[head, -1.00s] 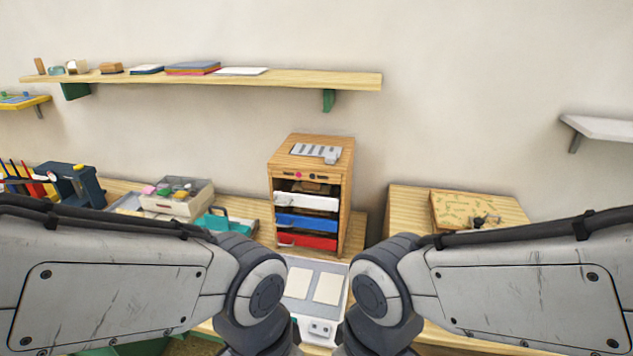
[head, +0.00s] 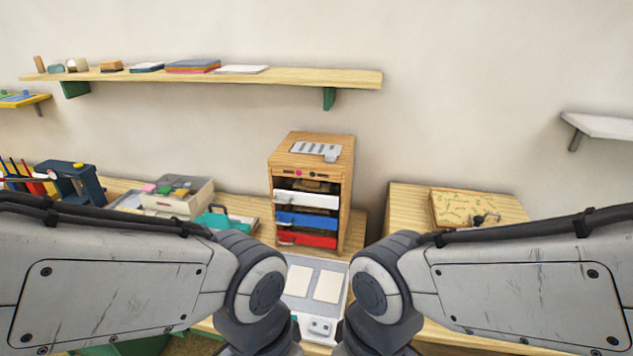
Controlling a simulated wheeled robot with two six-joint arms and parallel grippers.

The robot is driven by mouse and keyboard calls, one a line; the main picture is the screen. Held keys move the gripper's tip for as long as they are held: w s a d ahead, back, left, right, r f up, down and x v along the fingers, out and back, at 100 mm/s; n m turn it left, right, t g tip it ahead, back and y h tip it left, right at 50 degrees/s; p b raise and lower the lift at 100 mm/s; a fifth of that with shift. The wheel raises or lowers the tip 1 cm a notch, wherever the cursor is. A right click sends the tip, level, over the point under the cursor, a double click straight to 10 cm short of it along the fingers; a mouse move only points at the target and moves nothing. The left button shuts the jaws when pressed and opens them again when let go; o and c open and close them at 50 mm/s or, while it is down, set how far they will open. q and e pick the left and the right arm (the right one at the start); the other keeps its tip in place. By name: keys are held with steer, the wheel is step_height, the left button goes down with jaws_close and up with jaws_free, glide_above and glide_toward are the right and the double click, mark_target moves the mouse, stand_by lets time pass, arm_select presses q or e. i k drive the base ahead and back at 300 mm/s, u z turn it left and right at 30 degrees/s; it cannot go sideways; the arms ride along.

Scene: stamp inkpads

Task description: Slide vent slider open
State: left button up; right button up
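A wooden cabinet (head: 345,190) stands at the middle of the bench against the wall. On its top lies a light grey vent plate (head: 310,148) with several dark slots. A small grey tab (head: 331,157) sits at the plate's front right; I take it for the vent slider. It is too small to tell exactly how far the slots are uncovered. Both my arms come in from the sides and bend down in front of the bench. Neither gripper shows, and nothing of mine touches the vent.
The cabinet holds white (head: 305,199), blue (head: 306,222) and red (head: 306,239) drawers. A grey board (head: 343,271) lies before it. A grey bin (head: 178,206) stands left, a patterned box (head: 470,209) right. A wooden shelf (head: 220,79) hangs above.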

mark_target(331, 152)
steer(key=k, duration=0.6)
steer(key=u, duration=0.65)
steer(key=i, duration=1.35)
steer(key=z, duration=0.5)
